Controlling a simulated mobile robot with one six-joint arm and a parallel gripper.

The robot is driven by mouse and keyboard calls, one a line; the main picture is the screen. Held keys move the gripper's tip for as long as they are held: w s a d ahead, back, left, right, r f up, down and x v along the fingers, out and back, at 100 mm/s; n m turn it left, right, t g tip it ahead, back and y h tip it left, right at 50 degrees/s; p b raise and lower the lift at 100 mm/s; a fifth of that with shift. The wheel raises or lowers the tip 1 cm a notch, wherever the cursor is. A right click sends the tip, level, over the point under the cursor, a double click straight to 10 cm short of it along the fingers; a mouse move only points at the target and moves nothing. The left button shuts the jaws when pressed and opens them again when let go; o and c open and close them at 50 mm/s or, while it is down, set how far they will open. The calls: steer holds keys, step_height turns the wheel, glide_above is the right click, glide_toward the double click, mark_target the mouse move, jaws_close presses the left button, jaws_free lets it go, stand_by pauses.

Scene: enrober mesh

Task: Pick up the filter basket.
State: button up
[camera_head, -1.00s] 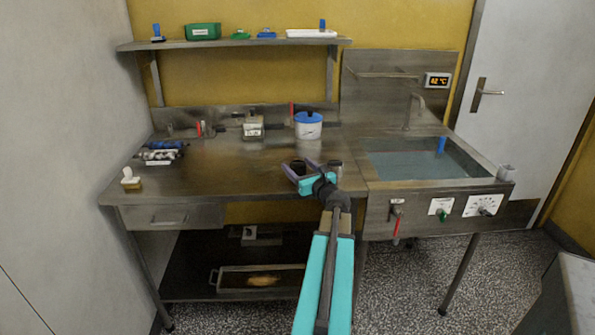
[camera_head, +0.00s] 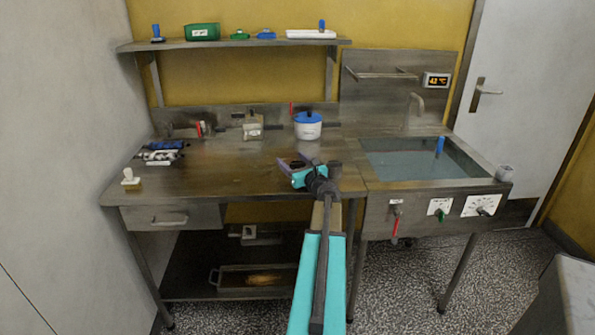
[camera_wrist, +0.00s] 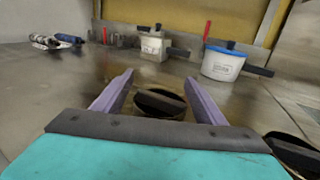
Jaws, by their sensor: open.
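A dark round, shallow piece with a bar across its top (camera_wrist: 160,103) sits on the steel worktop (camera_head: 225,180) in the wrist view; it looks like the filter basket, though I cannot be sure. My gripper (camera_wrist: 159,78) is open and empty, with its two purple fingers on either side of this piece in the picture. I cannot tell whether they touch it. A similar dark round piece (camera_wrist: 293,150) is partly cut off at the lower right. In the head view my gripper (camera_head: 297,164) is low over the worktop's front right and mostly hides the piece.
A white pot with blue lid (camera_head: 308,126) and a small metal box (camera_head: 252,128) stand behind. Metal parts (camera_head: 160,152) and a brush (camera_head: 130,178) lie at left. The water-filled sink (camera_head: 420,162) is at right. A shelf (camera_head: 230,43) hangs above. The worktop's middle left is clear.

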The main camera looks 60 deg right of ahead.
steer(key=shift+c, duration=0.4)
steer(key=c, duration=1)
steer(key=shift+r, duration=0.2)
steer(key=shift+r, duration=0.95)
steer(key=shift+s+a+r, duration=0.2)
steer(key=shift+s+r, duration=0.15)
steer(key=shift+r, duration=0.3)
steer(key=v, duration=0.5)
steer(key=r+b+v, duration=0.1)
steer(key=v, duration=0.4)
steer(key=b+v, duration=0.1)
steer(key=v, duration=0.4)
steer(key=shift+s+d+r, duration=0.2)
steer(key=shift+s+d, duration=0.05)
steer(key=shift+s, duration=0.05)
